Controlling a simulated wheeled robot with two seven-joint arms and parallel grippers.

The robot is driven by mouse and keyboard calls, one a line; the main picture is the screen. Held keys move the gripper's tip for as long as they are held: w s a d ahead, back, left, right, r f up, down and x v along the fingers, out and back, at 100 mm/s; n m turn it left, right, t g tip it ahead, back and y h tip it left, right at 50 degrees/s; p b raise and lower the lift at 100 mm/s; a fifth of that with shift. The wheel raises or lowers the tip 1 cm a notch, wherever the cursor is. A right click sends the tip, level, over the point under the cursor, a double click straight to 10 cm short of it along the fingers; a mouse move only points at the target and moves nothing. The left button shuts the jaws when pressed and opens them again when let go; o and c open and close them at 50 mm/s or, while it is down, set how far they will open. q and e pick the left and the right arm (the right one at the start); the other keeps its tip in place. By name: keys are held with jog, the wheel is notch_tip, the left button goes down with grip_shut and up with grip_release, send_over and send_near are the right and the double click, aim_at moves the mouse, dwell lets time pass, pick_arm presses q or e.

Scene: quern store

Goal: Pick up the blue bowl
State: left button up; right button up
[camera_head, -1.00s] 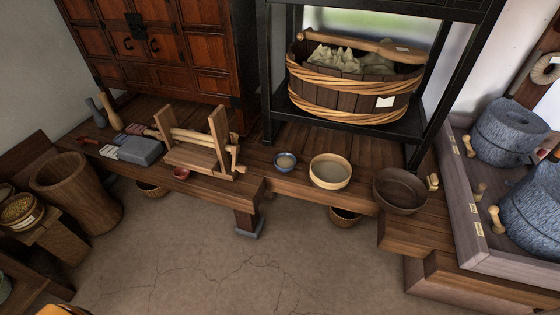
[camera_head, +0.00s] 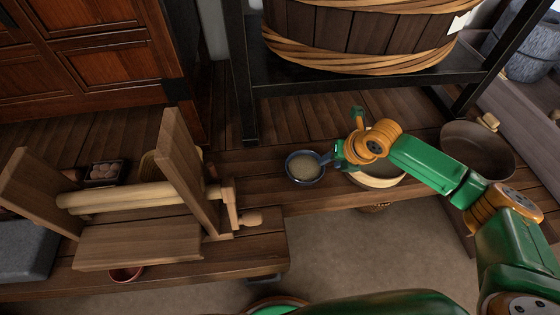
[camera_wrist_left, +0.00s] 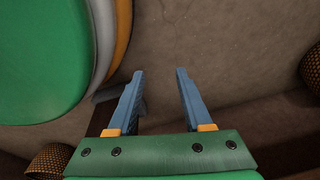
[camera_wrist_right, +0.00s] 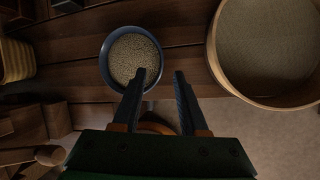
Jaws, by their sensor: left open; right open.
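The blue bowl (camera_head: 304,182) stands upright on the wooden bench, with pale grain inside. It also shows in the right wrist view (camera_wrist_right: 105,71), just beyond my fingers. My right gripper (camera_head: 334,160) is at the bowl's right side in the head view. In the right wrist view it is open (camera_wrist_right: 160,74), with one fingertip overlapping the bowl's rim and the other to the right of the bowl. I cannot tell whether it touches. My left gripper (camera_wrist_left: 160,72) is open and empty above bare floor in the left wrist view.
A wide pale wooden-rimmed container (camera_wrist_right: 216,66) stands close to the right of the bowl, partly behind my right arm. A brown bowl (camera_head: 478,150) is farther right. A wooden roller frame (camera_head: 140,245) stands on the left. A black rack (camera_head: 350,88) with a tub rises behind.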

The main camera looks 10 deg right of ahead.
aim_at(323, 168)
jog(key=b+x, duration=0.1)
jog(key=x, duration=0.1)
jog(key=b+x, duration=0.1)
jog(key=x, duration=0.1)
jog(key=b+x, duration=0.1)
jog(key=x, duration=0.1)
jog(key=shift+s+f, duration=0.25)
jog(key=shift+f, duration=0.15)
jog(key=shift+r, duration=0.1)
jog(key=shift+c, duration=0.4)
pick_arm(q)
jog(key=w+d, duration=0.2)
jog(key=d, duration=0.1)
jog(key=shift+w+f, duration=0.3)
jog(key=shift+w, duration=0.05)
pick_arm(e)
grip_shut()
